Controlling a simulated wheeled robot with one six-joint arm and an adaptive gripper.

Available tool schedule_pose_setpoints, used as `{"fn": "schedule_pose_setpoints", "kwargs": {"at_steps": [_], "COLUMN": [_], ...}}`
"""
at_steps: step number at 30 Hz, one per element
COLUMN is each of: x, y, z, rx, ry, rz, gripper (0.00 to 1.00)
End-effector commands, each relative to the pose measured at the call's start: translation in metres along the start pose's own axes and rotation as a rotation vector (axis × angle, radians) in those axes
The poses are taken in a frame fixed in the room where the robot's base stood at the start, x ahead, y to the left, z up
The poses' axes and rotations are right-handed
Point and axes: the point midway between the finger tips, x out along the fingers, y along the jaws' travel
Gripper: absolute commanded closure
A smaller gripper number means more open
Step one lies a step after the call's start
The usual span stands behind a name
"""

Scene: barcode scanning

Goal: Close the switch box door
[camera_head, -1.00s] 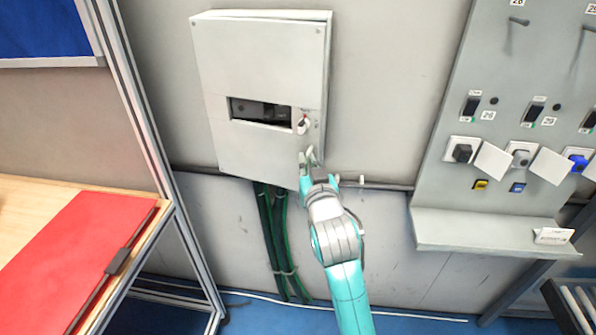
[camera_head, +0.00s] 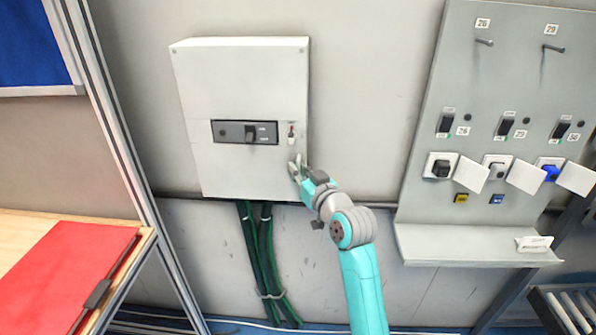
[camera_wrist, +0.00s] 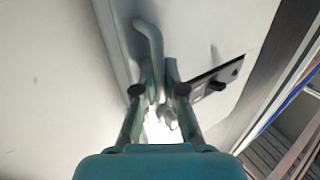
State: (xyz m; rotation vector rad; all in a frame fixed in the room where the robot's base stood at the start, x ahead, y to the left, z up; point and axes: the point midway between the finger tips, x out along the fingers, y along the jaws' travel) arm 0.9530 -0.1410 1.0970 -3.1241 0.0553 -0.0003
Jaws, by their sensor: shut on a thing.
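The switch box (camera_head: 240,80) is a pale grey box on the wall, left of centre in the head view. Its door (camera_head: 220,170) has a window with a dark switch (camera_head: 250,133) and a small red-and-white part (camera_head: 291,131) at the right. The door looks flush with the box or nearly so; a small gap cannot be ruled out. My gripper (camera_head: 296,166) is at the door's lower right edge, its fingers shut on a part of the door. The wrist view shows a curved grey handle (camera_wrist: 148,42) at the fingertips; the exact contact is partly hidden.
A panel (camera_head: 420,205) with switches, sockets and a shelf stands to the right. On the left are a metal frame post (camera_head: 115,130) and a table with a red folder (camera_head: 60,275). Green cables (camera_head: 258,245) hang below the box. The wall between box and panel is bare.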

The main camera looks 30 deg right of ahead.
Motion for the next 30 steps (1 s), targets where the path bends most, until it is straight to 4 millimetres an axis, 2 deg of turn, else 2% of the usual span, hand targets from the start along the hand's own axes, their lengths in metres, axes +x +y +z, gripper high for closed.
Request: {"fn": "schedule_pose_setpoints", "kwargs": {"at_steps": [6, 8, 9, 20, 25, 30], "x": [0.001, 0.001, 0.001, -0.001, -0.018, -0.052], "y": [0.003, 0.003, 0.003, 0.002, 0.002, 0.003], "z": [-0.001, -0.001, -0.001, 0.000, 0.001, 0.001], "rx": [0.000, 0.000, -0.001, 0.000, 0.000, 0.000], "ry": [0.002, 0.002, 0.002, 0.001, 0.000, 0.000], "rz": [0.007, 0.007, 0.007, 0.005, 0.005, 0.007], "gripper": [1.00, 0.81, 0.80, 0.80, 0.80, 0.80]}}
